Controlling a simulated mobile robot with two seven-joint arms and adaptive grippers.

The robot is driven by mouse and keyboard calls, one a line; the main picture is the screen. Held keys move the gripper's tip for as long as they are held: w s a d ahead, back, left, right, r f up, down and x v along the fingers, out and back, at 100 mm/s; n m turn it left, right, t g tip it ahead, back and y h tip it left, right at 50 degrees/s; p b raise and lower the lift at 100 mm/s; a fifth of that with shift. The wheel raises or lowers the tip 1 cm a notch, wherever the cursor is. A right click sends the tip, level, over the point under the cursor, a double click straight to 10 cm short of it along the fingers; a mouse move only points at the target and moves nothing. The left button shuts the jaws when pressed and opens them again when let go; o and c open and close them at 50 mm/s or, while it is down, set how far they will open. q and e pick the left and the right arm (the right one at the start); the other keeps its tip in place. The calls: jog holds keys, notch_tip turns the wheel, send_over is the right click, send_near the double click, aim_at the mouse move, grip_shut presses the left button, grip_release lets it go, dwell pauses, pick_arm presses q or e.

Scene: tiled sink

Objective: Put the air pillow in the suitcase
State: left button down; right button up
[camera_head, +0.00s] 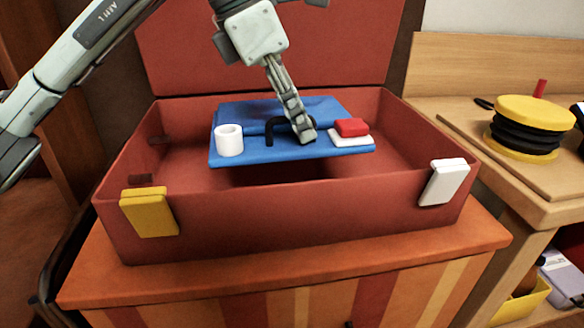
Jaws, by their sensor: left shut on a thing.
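The air pillow (235,113) is a flat blue pad with a white ring-shaped piece, a black handle and a small red-and-white block on top. The open suitcase (230,222) is red, with its lid upright at the back and a yellow latch and a white latch in front. My left gripper (306,134) comes down from above and is shut on the air pillow at its black handle. The pillow is inside the suitcase's outline, near level, with a dark shadow beneath it. Whether it touches the floor is hard to tell. My right gripper is not in view.
The suitcase stands on an orange striped cabinet (290,276). A yellow-and-black round bellows-like object (527,126) stands on the wooden counter (455,125) at right. A yellow bin (524,302) is on a shelf below. The suitcase floor is bare on both sides of the pillow.

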aim_at(296, 144)
pick_arm(q)
notch_tip(296, 144, down, 4)
jog(key=shift+s+f, duration=0.15)
jog(key=shift+f, duration=2.1)
jog(key=c, duration=1.6)
grip_release()
jog(key=shift+c, duration=0.2)
jog(key=v, duration=1.2)
